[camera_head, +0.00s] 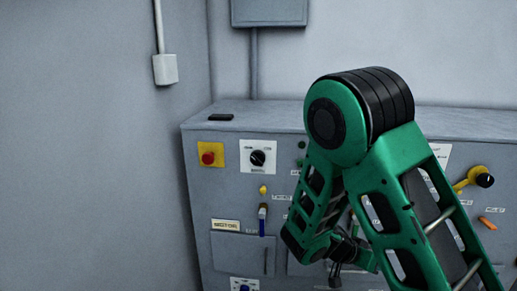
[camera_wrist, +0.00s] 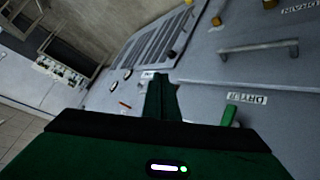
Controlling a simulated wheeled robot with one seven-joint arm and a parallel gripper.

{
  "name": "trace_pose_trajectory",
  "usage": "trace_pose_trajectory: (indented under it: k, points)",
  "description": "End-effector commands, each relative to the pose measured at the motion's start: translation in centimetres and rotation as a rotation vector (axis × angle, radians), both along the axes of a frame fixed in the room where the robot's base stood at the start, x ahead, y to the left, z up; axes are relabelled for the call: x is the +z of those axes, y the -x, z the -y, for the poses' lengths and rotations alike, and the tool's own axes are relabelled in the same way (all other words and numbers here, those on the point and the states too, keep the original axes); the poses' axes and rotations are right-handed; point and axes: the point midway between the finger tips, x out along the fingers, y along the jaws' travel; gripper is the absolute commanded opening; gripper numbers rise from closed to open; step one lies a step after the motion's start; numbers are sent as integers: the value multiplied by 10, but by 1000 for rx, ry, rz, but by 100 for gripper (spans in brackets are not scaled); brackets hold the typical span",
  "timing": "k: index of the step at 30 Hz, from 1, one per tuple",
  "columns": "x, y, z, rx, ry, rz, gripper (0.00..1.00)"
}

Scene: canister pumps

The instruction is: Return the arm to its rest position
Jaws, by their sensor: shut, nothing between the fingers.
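My green arm fills the right half of the head view, bent at a black-banded joint, in front of a grey control cabinet (camera_head: 200,240). My gripper (camera_wrist: 161,80) shows at the middle of the wrist view as two dark green fingers closed together, with nothing held. The cabinet's panel also shows in the wrist view (camera_wrist: 200,75), tilted, behind the fingers. The gap between fingers and panel is hard to judge. In the head view the arm hides part of the cabinet's front.
The cabinet bears a red button (camera_head: 208,158) on a yellow plate, a black rotary knob (camera_head: 257,158), a blue-handled lever (camera_head: 262,222) and a yellow lever (camera_head: 468,180). A dark flat object (camera_head: 221,117) lies on top. In the wrist view a metal bar handle (camera_wrist: 258,48) sticks out.

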Motion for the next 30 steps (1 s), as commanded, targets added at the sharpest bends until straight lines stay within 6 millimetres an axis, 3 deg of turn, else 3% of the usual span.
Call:
trace_pose_trajectory:
  k: [3,12,22,30]
  points:
    - [13,20,22,-52,-78,-69,0]
    - [41,74,57,-105,-289,-225,0]
    - [75,137,75,-65,-532,-332,0]
    - [103,188,76,41,-707,-369,0]
